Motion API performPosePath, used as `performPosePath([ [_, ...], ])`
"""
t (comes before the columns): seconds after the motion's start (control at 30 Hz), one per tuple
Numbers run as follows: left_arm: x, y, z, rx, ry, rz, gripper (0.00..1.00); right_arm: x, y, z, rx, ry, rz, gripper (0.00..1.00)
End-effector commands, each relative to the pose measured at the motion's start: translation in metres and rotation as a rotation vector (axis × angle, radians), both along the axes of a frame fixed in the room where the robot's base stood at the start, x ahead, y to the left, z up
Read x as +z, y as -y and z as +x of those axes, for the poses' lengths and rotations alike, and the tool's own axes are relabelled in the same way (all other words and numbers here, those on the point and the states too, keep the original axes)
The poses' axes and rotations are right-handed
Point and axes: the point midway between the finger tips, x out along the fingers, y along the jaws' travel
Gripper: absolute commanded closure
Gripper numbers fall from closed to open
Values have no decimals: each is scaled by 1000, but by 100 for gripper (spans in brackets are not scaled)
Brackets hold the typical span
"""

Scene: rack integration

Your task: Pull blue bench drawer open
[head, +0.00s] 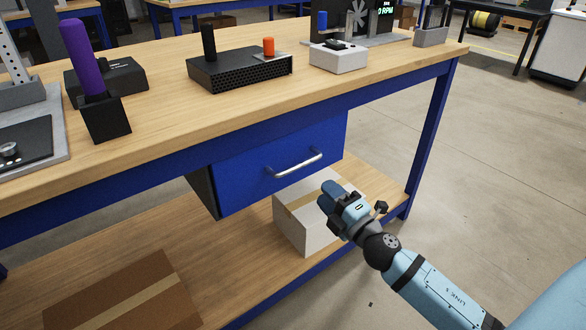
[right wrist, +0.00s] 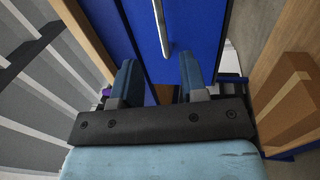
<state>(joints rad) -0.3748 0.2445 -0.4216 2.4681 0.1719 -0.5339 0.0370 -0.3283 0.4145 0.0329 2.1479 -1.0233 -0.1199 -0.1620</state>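The blue bench drawer (head: 245,170) hangs under the wooden bench top and looks shut. Its silver bar handle (head: 295,165) runs across the front. My right gripper (head: 328,194) is in front of the drawer, a little below and right of the handle, apart from it. In the right wrist view the two blue fingers of the right gripper (right wrist: 158,80) stand apart with nothing between them. The handle (right wrist: 160,28) lies ahead of the gap, with the blue drawer front (right wrist: 190,30) behind it. My left gripper is not in view.
A white box with brown tape (head: 291,222) stands on the lower shelf (head: 225,245), behind my right gripper. A brown carton (head: 120,295) is at the shelf's left. The bench top (head: 180,110) carries several devices. A blue bench leg (head: 432,140) stands right; open floor lies beyond.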

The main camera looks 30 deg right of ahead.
Motion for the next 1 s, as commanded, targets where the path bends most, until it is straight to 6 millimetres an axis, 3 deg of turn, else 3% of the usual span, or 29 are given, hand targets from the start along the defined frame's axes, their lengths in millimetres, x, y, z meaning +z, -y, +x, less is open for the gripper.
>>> performPosePath([
  [0.2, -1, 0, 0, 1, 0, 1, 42, 10, -3, 44, 3, 3, -1, 60],
  [0.5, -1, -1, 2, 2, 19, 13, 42, 18, -7, 91, 0, 2, 0, 60],
  [0.7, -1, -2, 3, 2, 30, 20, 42, 21, -8, 105, 0, 0, 1, 60],
  [1.0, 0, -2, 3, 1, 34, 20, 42, 21, -8, 108, -1, -1, 2, 60],
])
